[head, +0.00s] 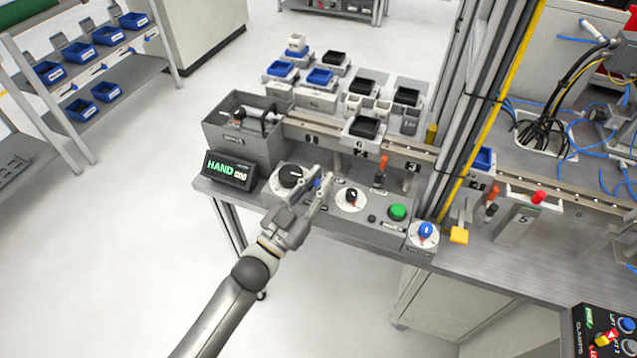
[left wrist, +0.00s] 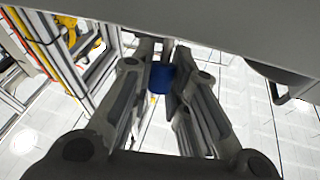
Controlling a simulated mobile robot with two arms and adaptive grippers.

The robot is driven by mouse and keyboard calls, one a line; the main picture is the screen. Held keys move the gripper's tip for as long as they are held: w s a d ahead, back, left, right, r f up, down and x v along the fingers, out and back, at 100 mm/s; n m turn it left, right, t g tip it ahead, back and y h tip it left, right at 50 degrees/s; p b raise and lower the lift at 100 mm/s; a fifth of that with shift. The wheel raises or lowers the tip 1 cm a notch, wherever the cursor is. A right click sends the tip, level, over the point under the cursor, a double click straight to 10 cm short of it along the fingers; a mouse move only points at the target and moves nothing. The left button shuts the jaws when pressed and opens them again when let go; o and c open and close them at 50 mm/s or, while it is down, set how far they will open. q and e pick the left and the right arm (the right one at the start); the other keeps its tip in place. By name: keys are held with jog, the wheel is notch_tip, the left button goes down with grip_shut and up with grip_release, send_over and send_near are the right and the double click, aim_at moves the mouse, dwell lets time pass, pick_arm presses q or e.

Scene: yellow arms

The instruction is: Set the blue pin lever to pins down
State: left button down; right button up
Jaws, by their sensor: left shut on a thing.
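The blue pin lever (head: 317,183) is on the sloped grey control panel (head: 375,232), between two black-knobbed dials. It shows as a short blue cylinder in the left wrist view (left wrist: 161,77). My left gripper (head: 319,178) reaches over the panel's front edge and is shut on the blue lever, with a finger on each side of it. The fingers hide most of the lever's base and its label, so I cannot tell which setting it is at. My right gripper is not in view.
A black dial (head: 291,176) sits left of the lever and another dial (head: 351,198) right of it. A green button (head: 398,212) and a blue knob (head: 426,231) are farther right. A HAND display (head: 228,171) stands at the left. The floor in front is clear.

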pick_arm(q)
jog(key=c, duration=1.4)
grip_release()
jog(key=shift+o, duration=0.2)
jog(key=shift+s+f, duration=0.1)
jog(key=v, duration=1.1)
jog(key=shift+s+a, duration=0.3)
jog(key=shift+f, duration=0.1)
